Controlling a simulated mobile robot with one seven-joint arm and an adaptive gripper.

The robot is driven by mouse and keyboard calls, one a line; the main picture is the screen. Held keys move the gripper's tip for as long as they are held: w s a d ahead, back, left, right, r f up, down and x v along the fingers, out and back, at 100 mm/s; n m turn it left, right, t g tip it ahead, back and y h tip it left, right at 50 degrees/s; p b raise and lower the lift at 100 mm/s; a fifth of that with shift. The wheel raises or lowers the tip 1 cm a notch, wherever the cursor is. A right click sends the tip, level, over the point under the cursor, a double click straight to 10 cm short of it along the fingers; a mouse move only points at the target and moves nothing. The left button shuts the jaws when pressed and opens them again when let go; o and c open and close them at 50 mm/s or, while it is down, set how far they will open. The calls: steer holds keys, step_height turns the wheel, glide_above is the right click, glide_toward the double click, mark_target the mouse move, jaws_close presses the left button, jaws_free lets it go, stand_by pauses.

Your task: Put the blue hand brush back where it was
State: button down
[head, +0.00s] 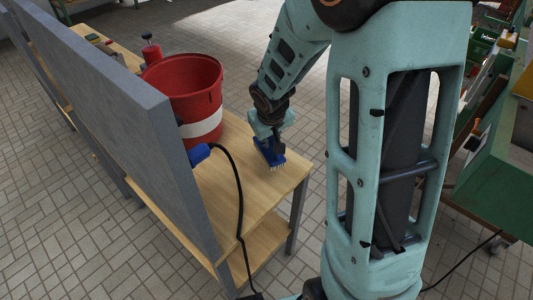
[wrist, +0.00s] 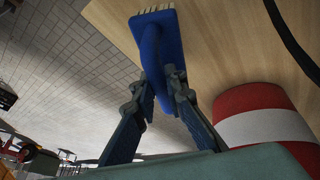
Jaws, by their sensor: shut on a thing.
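The blue hand brush (head: 269,153) is at the front right part of the wooden table (head: 240,190), bristles facing down. In the wrist view the brush (wrist: 162,38) shows its blue head with pale bristles at the top edge, and its handle runs down between the fingers. My gripper (head: 272,140) is shut on the handle; in the wrist view the fingers (wrist: 160,80) sit on both sides of it. I cannot tell whether the bristles touch the tabletop. My gripper hides part of the handle in the head view.
A red bucket with a white band (head: 185,85) stands behind the brush on the table; it also shows in the wrist view (wrist: 262,115). A grey panel (head: 110,110) borders the table's left side. A blue plug (head: 199,154) with a black cable hangs there. The tabletop's front is clear.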

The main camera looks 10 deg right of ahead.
steer(key=shift+w+a+f+b, duration=0.25)
steer(key=shift+w+f+b, duration=0.2)
steer(key=shift+f, duration=0.3)
steer(key=shift+w+a+f+b, duration=0.1)
steer(key=shift+w+f+b, duration=0.1)
steer(key=shift+f+b, duration=1.1)
steer(key=shift+f, duration=0.2)
steer(key=shift+f, duration=0.2)
steer(key=c, duration=2)
jaws_free()
steer(key=shift+o, duration=0.2)
steer(key=shift+r, duration=0.1)
steer(key=shift+r+p, duration=0.2)
steer(key=shift+p, duration=0.1)
steer(key=p+v, duration=0.3)
steer(key=v, duration=0.9)
